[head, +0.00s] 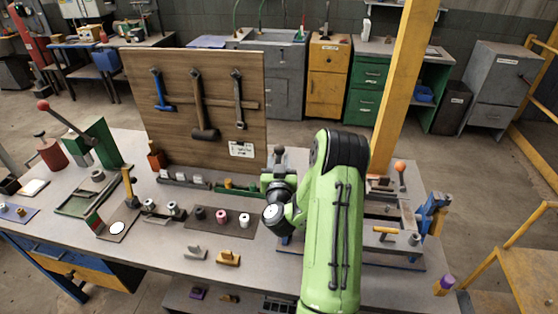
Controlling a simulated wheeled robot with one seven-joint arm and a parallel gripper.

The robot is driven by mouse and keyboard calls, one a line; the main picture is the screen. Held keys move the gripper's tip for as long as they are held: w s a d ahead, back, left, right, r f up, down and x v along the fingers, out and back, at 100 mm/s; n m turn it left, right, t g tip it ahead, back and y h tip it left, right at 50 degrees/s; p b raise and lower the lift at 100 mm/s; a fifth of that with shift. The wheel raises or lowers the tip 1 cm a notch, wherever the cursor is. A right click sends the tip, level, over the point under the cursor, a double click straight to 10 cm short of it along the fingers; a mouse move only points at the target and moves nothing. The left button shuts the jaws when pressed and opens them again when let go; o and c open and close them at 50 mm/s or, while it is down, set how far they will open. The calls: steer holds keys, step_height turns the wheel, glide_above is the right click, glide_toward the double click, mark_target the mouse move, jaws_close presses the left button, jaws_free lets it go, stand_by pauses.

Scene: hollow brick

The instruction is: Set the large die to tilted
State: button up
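I cannot tell for sure which thing is the large die. A dark mat (180,227) on the bench holds three small round pieces in a row: a black one (200,214), a pink one (221,216) and a white one (244,220). They look upright. To the right, behind my green arm, stands a frame-like fixture (408,264) with rails and a wooden-handled tool (386,231), partly covered by the arm. My arm's wrist is just right of the white piece in the picture. My gripper's fingers do not show, and nothing held is visible.
A pegboard (150,110) with hanging hammers and a wrench stands at the bench's back. A yellow post (400,80) rises behind the bench at right. A green lever press (100,145) stands at left. Two small blocks lie near the front edge (228,258).

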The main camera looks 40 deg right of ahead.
steer(key=shift+d, duration=0.1)
jaws_close()
steer(key=shift+f, duration=0.1)
